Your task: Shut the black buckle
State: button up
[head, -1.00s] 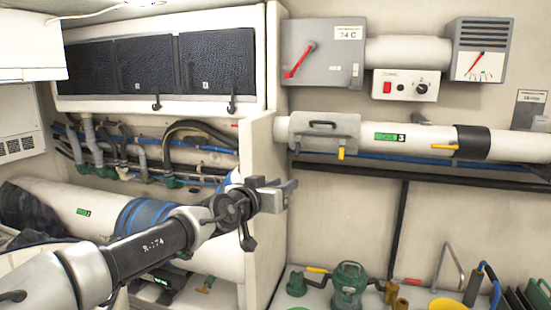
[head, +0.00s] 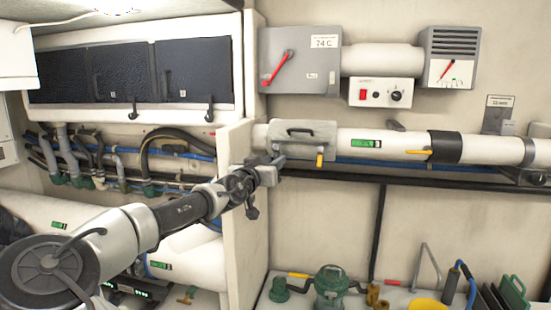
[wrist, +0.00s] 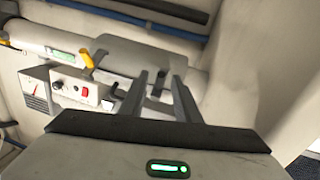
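A grey cover (head: 318,140) sits around the left end of the white pipe on the back wall, with a black handle-like piece (head: 299,130) on its front and a yellow lever (head: 320,160) below. This black piece may be the buckle, but I cannot tell for sure. My gripper (head: 276,163) is just below and in front of the cover's left end. In the wrist view my gripper (wrist: 162,84) has its two fingers apart, pointing toward the grey cover (wrist: 140,55). I see nothing held between them. Contact with the cover cannot be judged.
Black hooks (head: 210,110) hang under the dark cabinet panels (head: 198,72) at left. A white partition edge (head: 236,190) stands close beside my arm. A control box (head: 381,93) with a red switch is above the pipe. A green pump (head: 330,287) and other tools stand below at right.

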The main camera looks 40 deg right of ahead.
jog(key=shift+x, duration=1.25)
grip_shut()
